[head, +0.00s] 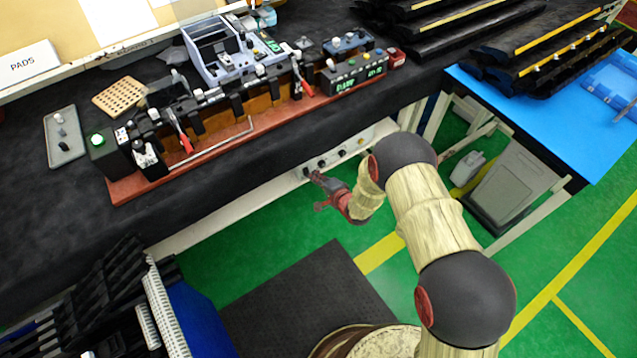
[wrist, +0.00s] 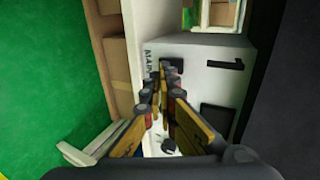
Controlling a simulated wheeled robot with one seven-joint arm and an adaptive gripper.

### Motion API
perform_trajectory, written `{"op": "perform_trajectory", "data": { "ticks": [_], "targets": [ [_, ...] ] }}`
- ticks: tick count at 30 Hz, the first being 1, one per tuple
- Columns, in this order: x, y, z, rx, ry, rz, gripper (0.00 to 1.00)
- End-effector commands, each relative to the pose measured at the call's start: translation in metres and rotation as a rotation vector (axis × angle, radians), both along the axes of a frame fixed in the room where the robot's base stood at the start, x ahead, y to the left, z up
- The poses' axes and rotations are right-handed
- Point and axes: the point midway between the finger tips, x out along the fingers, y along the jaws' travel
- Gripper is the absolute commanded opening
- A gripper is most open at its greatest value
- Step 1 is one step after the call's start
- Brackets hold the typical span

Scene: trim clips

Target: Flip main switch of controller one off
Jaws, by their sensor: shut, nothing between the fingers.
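Controller one is a white panel marked "1" and "MAIN" (wrist: 215,75) in the wrist view. A dark main switch (wrist: 178,63) sits beside the "MAIN" lettering, partly hidden by my fingertips. I cannot tell which way it is set. My gripper (wrist: 160,72) is shut and empty, with its fingertips at or just in front of the switch; contact cannot be made out. In the head view, my gripper (head: 316,177) is at the white panel strip (head: 345,149) under the bench's front edge, close to its dark knobs.
A black-covered bench (head: 60,210) stands above the panel, with a red-brown fixture rail (head: 215,148) and control boxes on it. A blue-topped table (head: 560,120) is at right. A grey bin (head: 512,185) stands below it. Green floor and a dark mat (head: 300,300) lie in front.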

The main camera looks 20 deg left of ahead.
Motion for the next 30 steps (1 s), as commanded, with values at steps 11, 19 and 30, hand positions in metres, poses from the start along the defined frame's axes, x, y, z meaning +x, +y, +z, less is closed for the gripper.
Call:
{"op": "perform_trajectory", "data": {
  "ticks": [11, 19, 30],
  "targets": [
    [0.002, 0.002, -0.001, 0.001, -0.001, 0.000, 0.00],
    [0.006, 0.007, -0.007, 0.001, -0.001, 0.000, 0.00],
    [0.006, 0.007, 0.004, 0.001, -0.001, 0.000, 0.00]
  ]
}}
